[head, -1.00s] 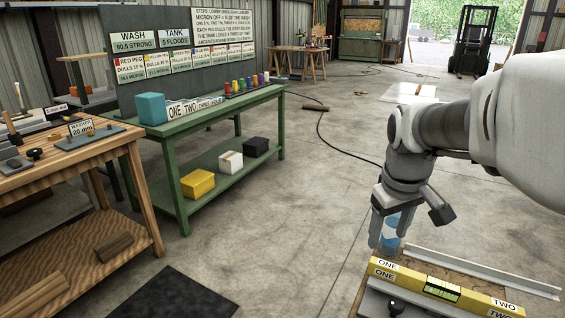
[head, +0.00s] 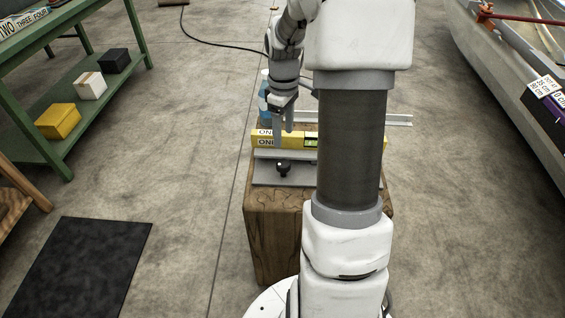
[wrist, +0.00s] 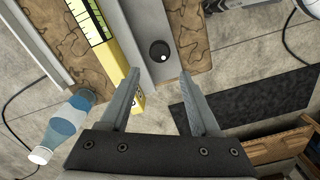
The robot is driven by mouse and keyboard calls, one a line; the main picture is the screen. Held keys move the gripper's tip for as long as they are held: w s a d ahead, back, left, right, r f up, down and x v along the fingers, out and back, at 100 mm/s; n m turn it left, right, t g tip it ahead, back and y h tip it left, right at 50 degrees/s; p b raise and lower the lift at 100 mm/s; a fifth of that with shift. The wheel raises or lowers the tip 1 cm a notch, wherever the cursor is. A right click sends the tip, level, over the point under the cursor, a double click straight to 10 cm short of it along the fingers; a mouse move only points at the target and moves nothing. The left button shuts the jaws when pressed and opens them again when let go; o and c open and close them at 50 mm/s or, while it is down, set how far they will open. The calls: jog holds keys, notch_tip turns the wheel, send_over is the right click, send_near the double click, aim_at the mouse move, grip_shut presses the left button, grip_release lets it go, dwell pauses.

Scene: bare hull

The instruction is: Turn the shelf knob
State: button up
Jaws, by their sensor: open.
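The shelf knob (head: 283,168) is a small round black knob on a grey metal shelf plate (head: 265,173) on top of a wooden block. In the wrist view the knob (wrist: 159,50) lies just beyond my fingertips, roughly centred between them. My arm hides the right part of the shelf in the head view.
A yellow spirit level (head: 264,138) lies behind the plate, close to my fingers. A blue-labelled bottle (wrist: 68,128) stands beside it. A green bench (head: 60,95) is at left, a black mat (head: 78,265) on the floor, a grey hull (head: 500,90) at right.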

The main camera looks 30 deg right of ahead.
aim_at(283, 163)
notch_tip(283, 163, down, 11)
jog(key=b, duration=0.3)
jog(key=shift+r, duration=0.15)
grip_shut()
